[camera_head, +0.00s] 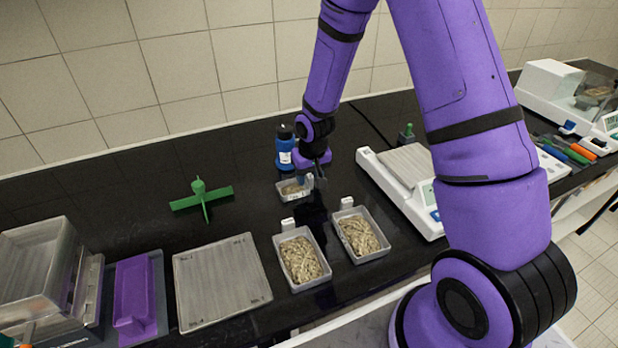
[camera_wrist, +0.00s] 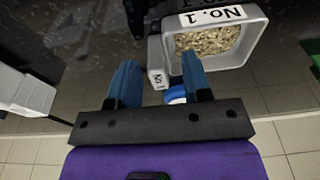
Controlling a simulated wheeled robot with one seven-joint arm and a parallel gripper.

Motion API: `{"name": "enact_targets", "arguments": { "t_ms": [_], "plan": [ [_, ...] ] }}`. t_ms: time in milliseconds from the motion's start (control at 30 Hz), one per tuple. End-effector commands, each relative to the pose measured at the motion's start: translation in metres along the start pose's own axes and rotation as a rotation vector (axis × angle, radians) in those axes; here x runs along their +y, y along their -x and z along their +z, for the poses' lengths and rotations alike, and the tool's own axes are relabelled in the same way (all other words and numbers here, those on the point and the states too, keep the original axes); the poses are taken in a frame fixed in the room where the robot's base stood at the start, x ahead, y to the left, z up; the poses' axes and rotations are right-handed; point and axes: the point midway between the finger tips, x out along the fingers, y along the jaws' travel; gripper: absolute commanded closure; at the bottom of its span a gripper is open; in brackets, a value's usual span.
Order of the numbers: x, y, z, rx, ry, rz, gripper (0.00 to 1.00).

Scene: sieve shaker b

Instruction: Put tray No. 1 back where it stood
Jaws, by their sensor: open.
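Tray No. 1 (camera_wrist: 254,47) is a small grey tray of pale flaky material. It stands on the black bench, and its label reads "No. 1" in the wrist view. In the head view the tray (camera_head: 284,196) is beside the blue bottle, partly hidden by my gripper (camera_head: 313,182). In the wrist view my gripper (camera_wrist: 159,62) is open, its two blue fingers apart. The tray's pale labelled tab (camera_wrist: 157,72) shows between them. I cannot tell whether a finger touches the tray.
Two similar filled trays (camera_head: 322,275) (camera_head: 384,245) stand nearer the front edge. A blue bottle (camera_head: 284,160) is close behind my gripper. A white balance (camera_head: 375,178) stands right, a green fan-shaped tool (camera_head: 203,196) left. A flat grey tray (camera_head: 222,280) lies front left.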

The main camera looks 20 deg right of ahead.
Motion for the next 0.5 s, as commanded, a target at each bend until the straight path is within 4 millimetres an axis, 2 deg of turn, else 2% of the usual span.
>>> {"name": "enact_targets", "arguments": {
  "t_ms": [500],
  "plan": [
    [0.000, 0.087, 0.000, 0.003, -0.002, 0.000, 0.56]
  ]
}}
